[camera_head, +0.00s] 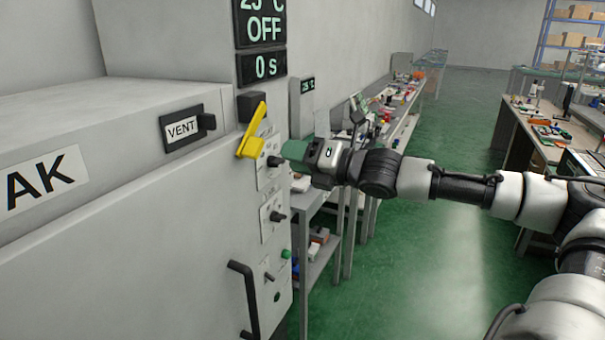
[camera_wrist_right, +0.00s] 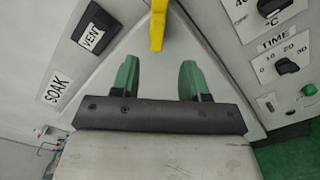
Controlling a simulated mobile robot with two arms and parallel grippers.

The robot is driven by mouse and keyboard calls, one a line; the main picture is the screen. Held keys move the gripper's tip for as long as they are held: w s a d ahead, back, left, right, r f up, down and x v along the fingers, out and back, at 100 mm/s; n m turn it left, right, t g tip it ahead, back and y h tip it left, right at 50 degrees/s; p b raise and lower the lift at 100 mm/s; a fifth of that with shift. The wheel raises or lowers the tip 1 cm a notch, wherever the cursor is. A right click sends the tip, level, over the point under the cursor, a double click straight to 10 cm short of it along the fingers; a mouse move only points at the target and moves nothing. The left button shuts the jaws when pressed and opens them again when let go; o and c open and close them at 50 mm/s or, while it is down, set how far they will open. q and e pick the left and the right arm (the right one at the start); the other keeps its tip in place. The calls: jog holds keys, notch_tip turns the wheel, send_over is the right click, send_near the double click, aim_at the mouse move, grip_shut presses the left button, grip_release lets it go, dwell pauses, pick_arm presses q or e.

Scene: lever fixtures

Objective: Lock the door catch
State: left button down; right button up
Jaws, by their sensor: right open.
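The door catch is a yellow lever (camera_head: 254,131) at the right edge of the grey cabinet door, beside a dark block. It stands tilted, its lower part leaning left. My right gripper (camera_head: 294,150), with green fingers, is just right of the catch in the head view and apart from it. In the right wrist view the open, empty gripper (camera_wrist_right: 158,74) has its two green fingers spread, with the yellow lever (camera_wrist_right: 158,25) ahead, in line with the gap between them. The lever's top end is cut off there. My left gripper is out of view.
The cabinet door has a black handle (camera_head: 246,298) below and a VENT switch (camera_head: 184,128) at upper left. A control panel with dark knobs (camera_head: 276,216) and a green button (camera_head: 286,254) lies right of the door. A long workbench runs behind; the green floor is open.

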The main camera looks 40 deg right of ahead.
jog(key=shift+s+d+b, duration=0.25)
jog(key=shift+s+b, duration=0.1)
jog(key=shift+s, duration=0.3)
